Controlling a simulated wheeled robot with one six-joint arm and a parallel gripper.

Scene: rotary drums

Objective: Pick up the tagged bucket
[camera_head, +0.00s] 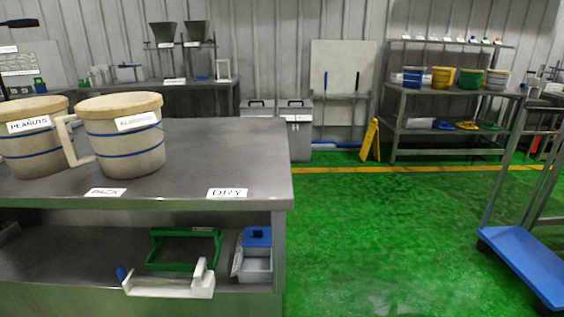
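Two cream buckets with lids and blue bands stand upright on the left of the grey metal table (235,160). The left bucket (32,150) has a white label reading PEANUTS and is cut off by the picture's left edge. The right bucket (125,150) has a white label that seems to read ALMONDS, and a pale square handle shows on its left side. Both carry labels, so I cannot tell which one is meant by tagged. My gripper is not in view.
PACK (105,192) and DRY (227,193) labels lie on the table front. A green frame (185,249) and a blue-lidded container (257,255) sit below. Small coloured buckets (443,78) stand on a back rack. A blue cart (528,262) is at right. Green floor between is clear.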

